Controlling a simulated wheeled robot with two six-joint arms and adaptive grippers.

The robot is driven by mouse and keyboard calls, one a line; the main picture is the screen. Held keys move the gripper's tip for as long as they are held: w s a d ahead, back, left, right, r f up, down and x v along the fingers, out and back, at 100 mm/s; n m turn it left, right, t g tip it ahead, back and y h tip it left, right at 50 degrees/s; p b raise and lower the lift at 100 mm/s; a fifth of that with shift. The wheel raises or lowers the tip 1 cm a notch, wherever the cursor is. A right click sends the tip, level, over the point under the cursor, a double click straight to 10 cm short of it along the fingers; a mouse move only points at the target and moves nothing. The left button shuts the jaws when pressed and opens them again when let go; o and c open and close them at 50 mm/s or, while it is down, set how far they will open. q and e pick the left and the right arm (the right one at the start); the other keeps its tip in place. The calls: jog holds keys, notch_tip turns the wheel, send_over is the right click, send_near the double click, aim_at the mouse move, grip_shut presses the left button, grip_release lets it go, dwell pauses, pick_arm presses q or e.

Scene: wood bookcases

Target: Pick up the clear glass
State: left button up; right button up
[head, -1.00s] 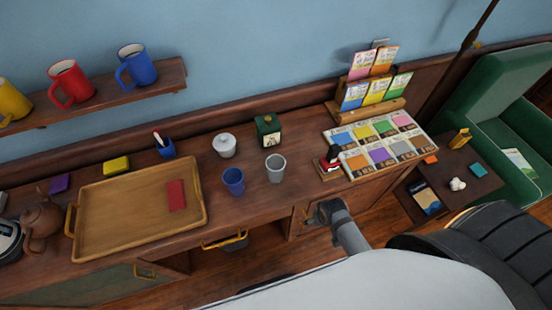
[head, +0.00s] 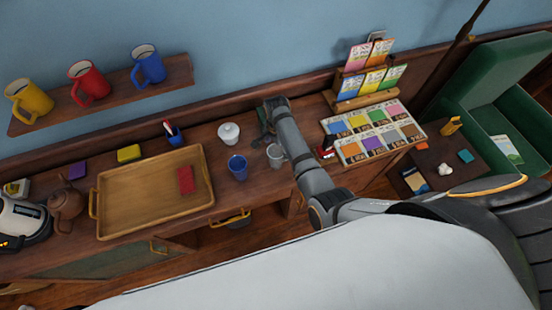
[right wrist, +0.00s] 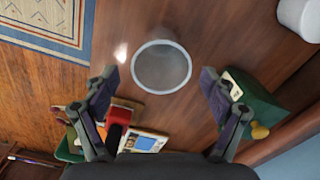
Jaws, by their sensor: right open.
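The clear glass (head: 274,157) stands upright on the wooden cabinet top, right of a blue cup (head: 237,169); my right arm passes close beside it in the head view. In the right wrist view the clear glass (right wrist: 161,68) shows its round rim ahead of my right gripper (right wrist: 159,79). The gripper is open, with one finger to each side of the glass in that picture and nothing held. In the head view its fingers are mostly hidden by my arm. My left gripper is not in view.
A white lidded jar (head: 229,133) stands behind the cups. A dark green box (right wrist: 258,112) is near my right gripper. A card display (head: 350,158) is to the right.

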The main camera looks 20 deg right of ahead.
aim_at(276, 153)
notch_tip(276, 153, down, 4)
jog(key=shift+w+r+b, duration=0.1)
jog(key=shift+b, duration=0.35)
notch_tip(276, 153, down, 5)
jog(key=b, duration=0.6)
jog(key=shift+a+f+b, duration=0.1)
jog(key=shift+f+b, duration=0.1)
jog(key=shift+b, duration=0.15)
jog(key=shift+r, duration=0.2)
jog(key=c, duration=1.2)
